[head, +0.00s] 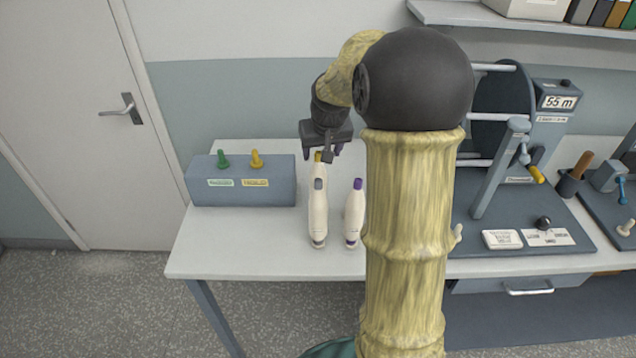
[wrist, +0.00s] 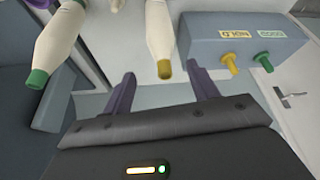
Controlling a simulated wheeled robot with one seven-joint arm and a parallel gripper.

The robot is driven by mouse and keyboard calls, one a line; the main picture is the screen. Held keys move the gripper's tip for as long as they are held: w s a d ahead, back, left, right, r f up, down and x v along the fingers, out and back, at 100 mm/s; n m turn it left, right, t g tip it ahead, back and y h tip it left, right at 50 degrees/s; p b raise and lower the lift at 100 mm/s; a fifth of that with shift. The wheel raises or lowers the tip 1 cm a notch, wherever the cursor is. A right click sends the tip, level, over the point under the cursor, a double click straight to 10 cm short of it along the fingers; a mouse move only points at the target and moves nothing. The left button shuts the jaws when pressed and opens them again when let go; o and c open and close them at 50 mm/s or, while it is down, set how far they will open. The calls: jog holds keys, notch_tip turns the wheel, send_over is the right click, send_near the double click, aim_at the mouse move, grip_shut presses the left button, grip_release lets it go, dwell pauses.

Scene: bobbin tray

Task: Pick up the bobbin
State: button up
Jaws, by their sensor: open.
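My gripper (head: 322,153) is open at this bobbin's top in the head view. In the wrist view its spread fingers (wrist: 160,76) have nothing between them that I can see clasped.
A blue-grey box (head: 245,192) with a green peg (head: 223,160) and a yellow peg (head: 256,160) stands left of the bobbins. A winding machine (head: 500,165) stands on the right, partly behind my arm. The table (head: 230,250) is clear at its front left.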

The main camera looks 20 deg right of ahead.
aim_at(317, 159)
jog(key=shift+w+f, duration=0.25)
jog(key=shift+f, duration=0.3)
jog(key=p+x, duration=0.1)
jog(key=x, duration=0.4)
jog(key=shift+w+a+p, duration=0.15)
jog(key=shift+w+p, duration=0.15)
jog(key=shift+p, duration=0.1)
jog(key=shift+c, duration=0.5)
jog(key=shift+r, duration=0.1)
grip_shut()
jog(key=shift+r, duration=0.1)
